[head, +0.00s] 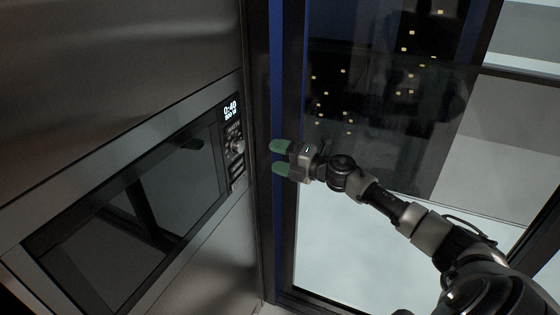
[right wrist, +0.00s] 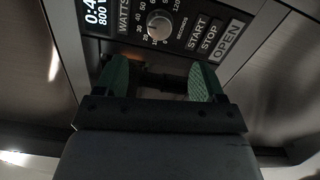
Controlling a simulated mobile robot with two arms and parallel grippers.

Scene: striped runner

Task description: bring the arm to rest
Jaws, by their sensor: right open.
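My right gripper (head: 280,158) is at the end of my right arm, which comes in from the lower right in the head view. Its two green fingertips are apart, with nothing between them. They point left, toward the control panel (head: 234,145) of a built-in microwave, and appear clear of it. In the right wrist view the open gripper (right wrist: 160,80) faces the lower part of the panel, with the round knob (right wrist: 159,27) and the START, STOP and OPEN buttons (right wrist: 228,42) beyond the fingers. My left gripper is not in view.
The microwave (head: 140,210) has a dark glass door that looks closed, and its display (head: 231,109) is lit. It sits in a metal cabinet front (head: 120,60). A dark-framed window (head: 380,90) stands behind my right arm.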

